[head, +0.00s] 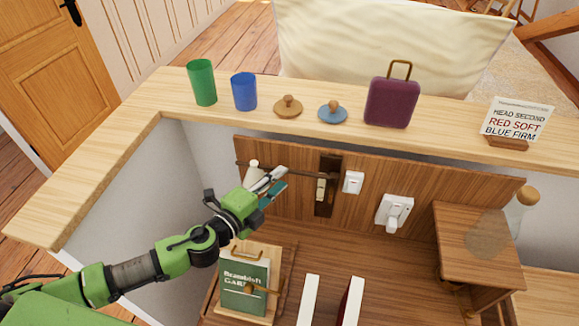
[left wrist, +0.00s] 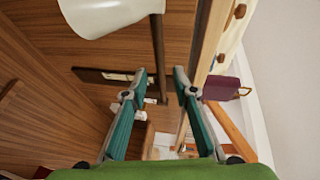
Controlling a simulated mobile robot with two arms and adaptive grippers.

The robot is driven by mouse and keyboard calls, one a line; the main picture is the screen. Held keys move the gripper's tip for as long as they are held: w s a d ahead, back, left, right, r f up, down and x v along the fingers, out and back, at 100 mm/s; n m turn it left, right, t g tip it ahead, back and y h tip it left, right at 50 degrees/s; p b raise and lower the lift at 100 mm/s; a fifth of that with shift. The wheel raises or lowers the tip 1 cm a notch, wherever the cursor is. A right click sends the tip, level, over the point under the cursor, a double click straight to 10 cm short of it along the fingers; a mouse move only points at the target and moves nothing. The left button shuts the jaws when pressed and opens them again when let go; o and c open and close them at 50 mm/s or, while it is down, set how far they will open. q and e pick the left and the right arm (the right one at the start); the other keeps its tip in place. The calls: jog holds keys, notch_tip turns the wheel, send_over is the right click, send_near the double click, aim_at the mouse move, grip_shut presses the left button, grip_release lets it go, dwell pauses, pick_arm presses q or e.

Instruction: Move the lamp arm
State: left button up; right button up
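The lamp arm (head: 300,172) is a thin dark rod along the wooden back panel, below the shelf. A white lamp shade (head: 252,174) hangs near its left end. In the left wrist view the shade (left wrist: 105,14) is at the top left and the rod (left wrist: 158,58) runs down toward the gap between my fingertips. My left gripper (head: 272,184) is just below the rod, right of the shade. Its teal fingers (left wrist: 159,88) are apart and hold nothing visible. I cannot tell whether the rod lies between them or beyond. My right gripper is in neither view.
The shelf (head: 190,112) above carries cups, two knobbed lids, a purple case (head: 392,102) and a sign (head: 516,122). A switch (head: 353,182) and socket (head: 394,212) are on the panel. A green book (head: 244,285) stands below my gripper; a small side table (head: 480,240) is right.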

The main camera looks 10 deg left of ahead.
aim_at(295, 172)
pick_arm(q)
jog(key=shift+p+x, duration=0.35)
jog(key=shift+x, duration=2.35)
grip_shut()
